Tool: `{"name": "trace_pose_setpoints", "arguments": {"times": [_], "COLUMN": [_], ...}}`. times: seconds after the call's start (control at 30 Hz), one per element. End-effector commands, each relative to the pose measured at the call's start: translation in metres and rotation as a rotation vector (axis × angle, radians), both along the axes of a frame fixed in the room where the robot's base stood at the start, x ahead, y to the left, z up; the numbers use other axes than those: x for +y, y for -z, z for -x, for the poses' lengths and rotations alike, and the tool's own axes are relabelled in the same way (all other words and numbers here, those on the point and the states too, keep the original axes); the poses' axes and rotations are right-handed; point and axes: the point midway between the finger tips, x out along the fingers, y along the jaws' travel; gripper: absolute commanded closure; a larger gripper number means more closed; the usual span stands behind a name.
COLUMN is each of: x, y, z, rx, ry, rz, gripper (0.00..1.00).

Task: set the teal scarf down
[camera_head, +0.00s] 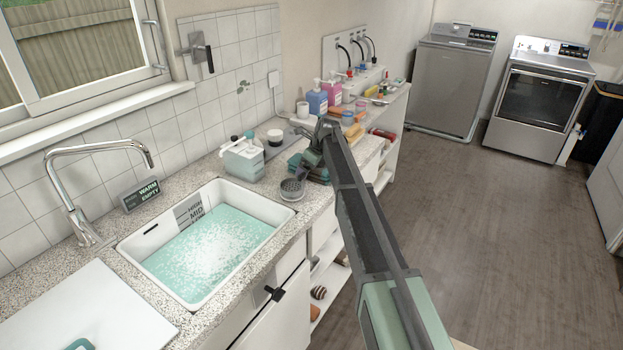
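My arm reaches from the lower right to the counter behind the sink, and my gripper (302,172) is at its far end, low over the counter. Folded teal and dark cloth (321,173) shows beside and partly behind my gripper. I cannot tell which part of it is the teal scarf, or whether my fingers hold any of it. The fingertips are too small and dark to show whether they are open or shut. A small round grey dish (291,190) is just in front of my gripper.
The white sink (207,240) holds foamy teal water. A tap (85,205), a "WARM EMPTY" sign (141,194) and a white caddy (243,161) stand around it. Bottles (317,101) and jars crowd the back counter. A top-load washer (448,85) and a front-loader (538,103) stand beyond open floor.

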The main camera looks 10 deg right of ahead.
Motion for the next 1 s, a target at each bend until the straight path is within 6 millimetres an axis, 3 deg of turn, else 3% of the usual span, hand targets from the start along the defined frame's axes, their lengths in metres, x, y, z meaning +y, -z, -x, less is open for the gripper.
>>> {"name": "trace_pose_setpoints", "arguments": {"times": [0.2, 0.6, 0.83, 1.0], "x": [0.001, 0.0, 0.0, 0.0], "y": [0.002, 0.002, 0.0, -0.014], "z": [-0.001, -0.001, -0.001, -0.001], "rx": [0.0, 0.0, 0.0, 0.0], "ry": [0.001, 0.001, 0.001, 0.001], "rz": [0.0, 0.0, 0.0, 0.0], "gripper": [0.0, 0.59, 0.59, 0.59]}}
